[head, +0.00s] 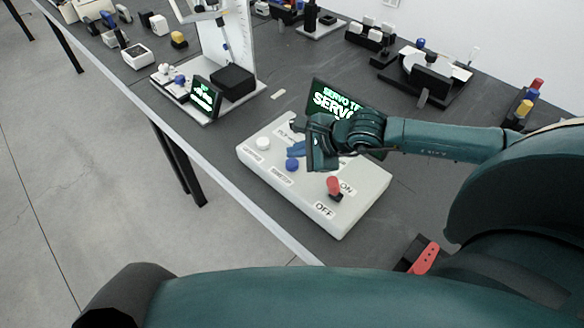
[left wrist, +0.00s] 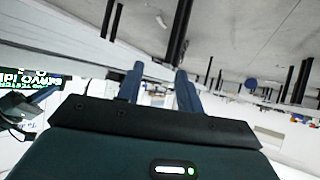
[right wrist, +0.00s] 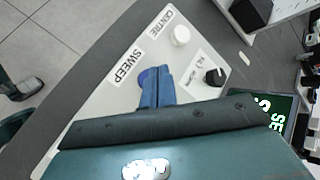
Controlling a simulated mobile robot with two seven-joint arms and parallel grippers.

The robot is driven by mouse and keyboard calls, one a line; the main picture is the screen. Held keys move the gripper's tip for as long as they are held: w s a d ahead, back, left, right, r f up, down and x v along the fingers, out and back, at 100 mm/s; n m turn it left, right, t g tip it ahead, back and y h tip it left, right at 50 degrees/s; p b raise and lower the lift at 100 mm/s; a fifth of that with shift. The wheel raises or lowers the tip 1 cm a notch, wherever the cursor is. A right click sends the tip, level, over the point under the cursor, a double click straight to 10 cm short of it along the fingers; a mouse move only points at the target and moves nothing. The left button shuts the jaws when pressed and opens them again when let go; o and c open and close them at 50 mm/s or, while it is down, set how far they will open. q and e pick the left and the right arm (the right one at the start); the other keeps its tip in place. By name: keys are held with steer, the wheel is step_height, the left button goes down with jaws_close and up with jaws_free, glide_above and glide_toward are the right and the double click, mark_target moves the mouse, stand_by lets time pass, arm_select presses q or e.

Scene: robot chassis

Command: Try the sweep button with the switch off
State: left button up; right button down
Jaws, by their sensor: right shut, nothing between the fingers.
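The white control box (head: 262,172) lies on the dark table. It has a white CENTRE button (head: 263,144), a blue SWEEP button (head: 292,164) and a red-tipped switch (head: 334,187) between ON and OFF labels; I cannot tell which way its lever leans. My right gripper (head: 297,150) is shut and empty, over the box beside the blue button. In the right wrist view its fingers (right wrist: 157,87) partly cover the blue button (right wrist: 145,78); contact is unclear. My left gripper (left wrist: 160,80) is open and empty, away from the box.
A lit screen (head: 330,100) reading SERVO stands behind the box, partly hidden by my right arm. A black knob (right wrist: 215,77) sits on the box near the fingers. Another device with a small screen (head: 205,98) stands to the left. The table's near edge runs close by the box.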

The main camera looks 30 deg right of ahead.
steer(key=shift+f, duration=0.25)
stand_by(0.8)
stand_by(0.8)
steer(key=shift+f, duration=0.1)
steer(key=shift+f+b, duration=0.35)
steer(key=shift+b, duration=0.4)
steer(key=shift+f+b, duration=0.55)
steer(key=shift+b, duration=0.15)
stand_by(0.6)
steer(key=shift+r, duration=0.1)
steer(key=shift+r+p, duration=0.45)
steer(key=shift+r, duration=0.4)
